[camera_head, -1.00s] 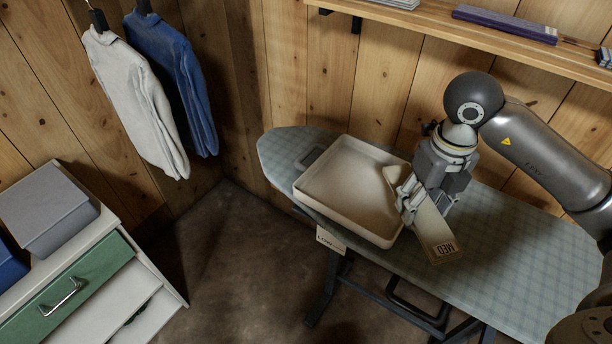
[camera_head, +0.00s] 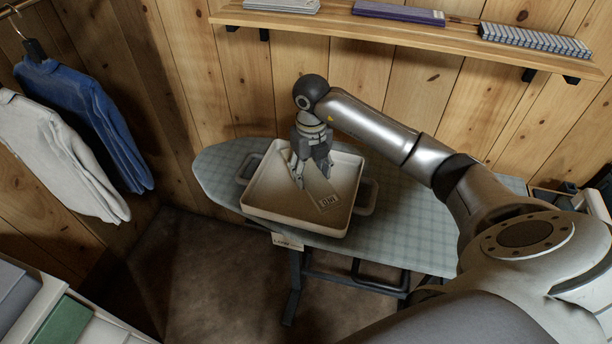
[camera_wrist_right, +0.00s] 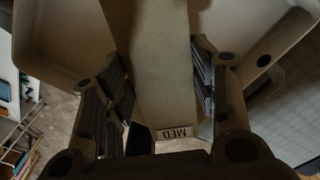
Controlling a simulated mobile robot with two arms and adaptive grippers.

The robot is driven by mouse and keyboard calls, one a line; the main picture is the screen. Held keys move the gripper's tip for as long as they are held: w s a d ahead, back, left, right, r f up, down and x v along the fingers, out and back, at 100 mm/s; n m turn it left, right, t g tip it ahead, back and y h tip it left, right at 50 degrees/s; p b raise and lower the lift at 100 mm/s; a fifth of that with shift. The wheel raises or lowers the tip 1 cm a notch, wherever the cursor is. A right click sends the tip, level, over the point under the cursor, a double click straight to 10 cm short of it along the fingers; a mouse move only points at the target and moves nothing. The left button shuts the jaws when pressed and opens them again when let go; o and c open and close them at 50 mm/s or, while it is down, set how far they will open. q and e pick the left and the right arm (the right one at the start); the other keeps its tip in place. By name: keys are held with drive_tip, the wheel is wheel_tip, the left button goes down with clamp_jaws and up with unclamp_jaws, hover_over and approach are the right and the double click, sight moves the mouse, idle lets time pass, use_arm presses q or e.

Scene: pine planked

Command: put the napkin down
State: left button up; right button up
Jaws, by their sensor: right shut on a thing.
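The napkin is a flat, long beige folded cloth (camera_head: 318,184) with a pale label reading MED at its near end. My right gripper (camera_head: 298,181) is shut on it, over the cream tray (camera_head: 292,221) on the ironing board. In the right wrist view the napkin (camera_wrist_right: 162,88) runs between the fingers (camera_wrist_right: 160,62), with the tray's walls behind. I cannot tell whether the napkin touches the tray floor. My left gripper is not in view.
The ironing board (camera_head: 405,225) is clear to the tray's right. A wall shelf (camera_head: 400,30) above holds folded stacks. A white shirt (camera_head: 50,155) and a blue one (camera_head: 85,115) hang at left. A drawer unit (camera_head: 95,330) stands at lower left.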

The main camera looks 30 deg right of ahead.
sight(307, 180)
drive_tip(key=shift+w+f, duration=0.95)
drive_tip(key=shift+f, duration=0.15)
wheel_tip(307, 180, down, 2)
drive_tip(key=shift+a+f+p, duration=0.1)
drive_tip(key=shift+f+p, duration=0.05)
drive_tip(key=shift+p, duration=0.85)
drive_tip(key=shift+f, duration=0.3)
drive_tip(key=shift+f, duration=0.2)
drive_tip(key=o, duration=1)
drive_tip(key=shift+o, duration=0.2)
